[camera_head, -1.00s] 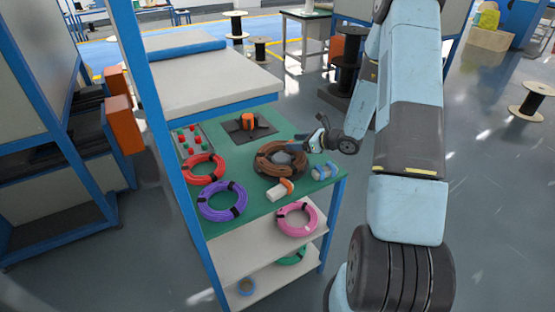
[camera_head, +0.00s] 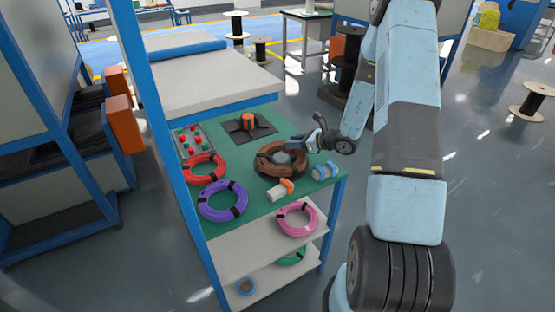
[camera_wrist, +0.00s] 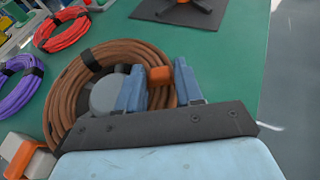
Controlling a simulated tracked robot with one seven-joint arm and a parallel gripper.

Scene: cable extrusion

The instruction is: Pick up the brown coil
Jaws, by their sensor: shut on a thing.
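The brown coil (camera_head: 268,166) lies on the green top of the shelf unit in the head view, with dark ties around it. In the wrist view the brown coil (camera_wrist: 68,98) fills the left middle, with a grey round piece inside its ring. My gripper (camera_head: 297,145) reaches in from the right over the coil's right side. In the wrist view its two blue fingers (camera_wrist: 158,88) stand on either side of the coil's right part, shut on it. An orange-brown piece shows between the fingers. I cannot tell whether the coil is off the surface.
A red coil (camera_head: 204,168) and a purple coil (camera_head: 222,201) lie left of the brown one. A white and orange tool (camera_head: 280,190) and a blue spool (camera_head: 325,171) lie in front. A black stand with an orange part (camera_head: 248,123) is behind. A shelf (camera_head: 180,78) overhangs the back.

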